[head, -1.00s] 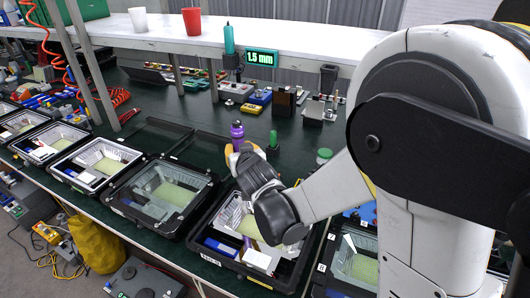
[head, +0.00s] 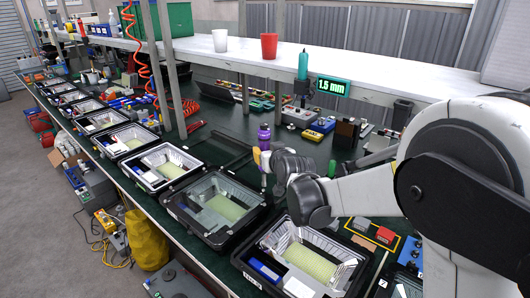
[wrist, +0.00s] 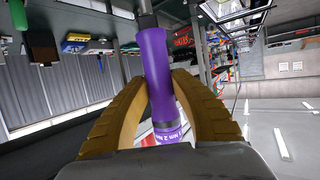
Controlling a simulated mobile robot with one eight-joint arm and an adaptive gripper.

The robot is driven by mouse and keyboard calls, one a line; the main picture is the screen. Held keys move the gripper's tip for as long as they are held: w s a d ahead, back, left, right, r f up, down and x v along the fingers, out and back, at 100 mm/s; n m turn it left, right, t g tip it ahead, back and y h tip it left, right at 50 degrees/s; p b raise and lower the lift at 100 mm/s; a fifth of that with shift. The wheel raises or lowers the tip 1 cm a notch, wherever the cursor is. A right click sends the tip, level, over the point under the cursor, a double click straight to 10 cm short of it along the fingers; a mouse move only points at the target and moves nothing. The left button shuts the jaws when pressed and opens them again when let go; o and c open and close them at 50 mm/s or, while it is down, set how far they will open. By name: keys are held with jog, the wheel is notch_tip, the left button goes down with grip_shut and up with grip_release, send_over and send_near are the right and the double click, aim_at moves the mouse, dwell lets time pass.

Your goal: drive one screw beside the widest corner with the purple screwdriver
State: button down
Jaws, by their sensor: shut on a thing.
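The purple screwdriver (head: 264,137) stands roughly upright in my gripper (head: 262,160), over the bench. In the wrist view, the two tan fingers of my gripper (wrist: 157,110) are shut on its purple handle (wrist: 156,65). Its dark shaft leaves the top of that picture, so its tip is hidden. An open floodlight housing (head: 250,240) with a silver reflector stands nearest, below my arm. A housing under a glass cover (head: 180,208) is just left of it. I cannot make out the screws or which corner is widest.
Several more housings (head: 122,140) line the bench to the left. A shelf (head: 375,75) above the back holds a white cup (head: 220,40), a red cup (head: 269,46) and a green display (head: 333,86). Tools lie along the back.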

aim_at(265, 176)
jog(key=shift+f+b, duration=3.05)
jog(key=shift+f, duration=0.85)
jog(key=shift+s+f+b, duration=0.1)
jog(key=shift+f+b, duration=0.65)
jog(key=shift+f, duration=0.25)
dwell(0.8)
jog(key=shift+r+p, duration=3.4)
jog(key=shift+r, duration=1.45)
